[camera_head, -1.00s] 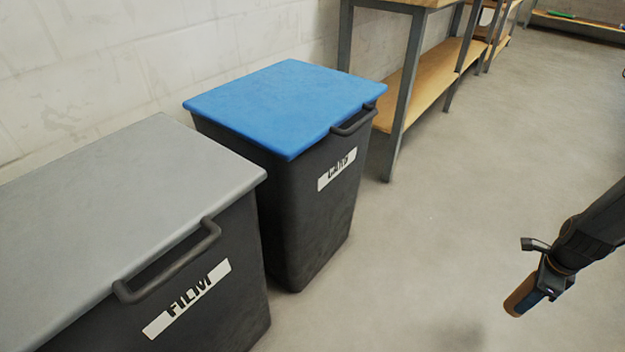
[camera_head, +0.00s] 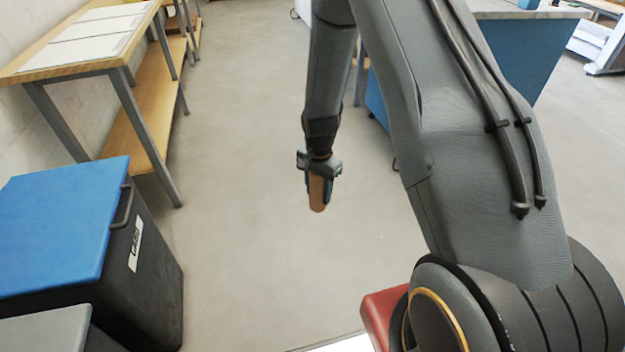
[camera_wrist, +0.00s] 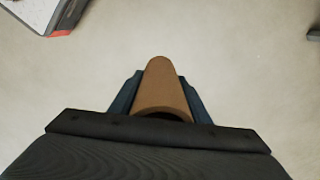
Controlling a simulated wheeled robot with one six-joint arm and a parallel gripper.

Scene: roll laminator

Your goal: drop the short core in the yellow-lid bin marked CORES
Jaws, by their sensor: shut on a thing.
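The short core (camera_head: 317,192) is a brown cardboard tube. My gripper (camera_head: 319,184) is shut on it and holds it up above the bare floor, pointing down. In the wrist view the core (camera_wrist: 161,88) sits between the two dark blue fingers of my gripper (camera_wrist: 160,95), with its open end towards the camera. No bin with a yellow lid is in view.
A grey lid (camera_head: 45,330) shows at the bottom left. A wooden workbench (camera_head: 95,52) with a lower shelf runs along the left wall. A blue cabinet (camera_head: 525,55) stands at the back right. The floor (camera_head: 240,130) between them is clear.

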